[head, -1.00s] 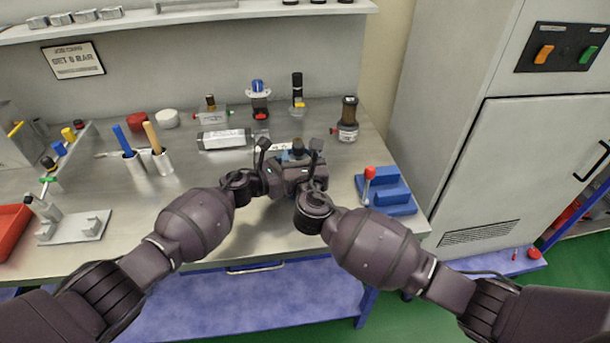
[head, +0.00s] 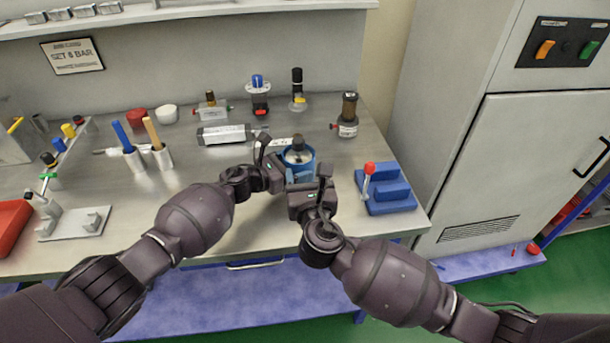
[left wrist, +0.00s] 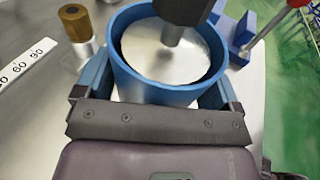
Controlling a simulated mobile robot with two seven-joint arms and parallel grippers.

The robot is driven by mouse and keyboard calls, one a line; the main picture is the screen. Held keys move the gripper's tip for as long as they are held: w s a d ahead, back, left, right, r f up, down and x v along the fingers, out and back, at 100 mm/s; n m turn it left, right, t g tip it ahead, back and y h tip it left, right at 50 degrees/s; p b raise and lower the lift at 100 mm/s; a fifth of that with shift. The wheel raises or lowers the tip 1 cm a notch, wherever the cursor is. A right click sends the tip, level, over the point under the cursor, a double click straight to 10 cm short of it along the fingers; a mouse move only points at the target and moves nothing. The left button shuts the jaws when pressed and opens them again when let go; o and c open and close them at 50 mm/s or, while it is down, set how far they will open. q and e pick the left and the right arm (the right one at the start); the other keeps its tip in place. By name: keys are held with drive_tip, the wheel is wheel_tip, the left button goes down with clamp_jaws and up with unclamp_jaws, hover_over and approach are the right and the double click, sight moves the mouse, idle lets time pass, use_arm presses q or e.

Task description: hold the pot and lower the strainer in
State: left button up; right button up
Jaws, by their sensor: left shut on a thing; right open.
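The blue pot (head: 312,164) stands upright near the right front of the bench. My left gripper (head: 280,168) is shut on it from the left; in the left wrist view its fingers flank the blue wall (left wrist: 155,92). The strainer's dark knob (head: 298,144) rises from the middle of the pot. In the left wrist view the knob (left wrist: 184,9) sits on a short stem above a pale round surface inside the rim; I cannot tell how deep the strainer sits. My right gripper (head: 308,184) is open and empty, just in front of the pot.
A blue block stand (head: 392,196) with a red-tipped lever (head: 369,170) is to the right.

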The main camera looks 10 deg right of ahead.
use_arm(q)
drive_tip(key=o, duration=0.6)
drive_tip(key=v, duration=1.2)
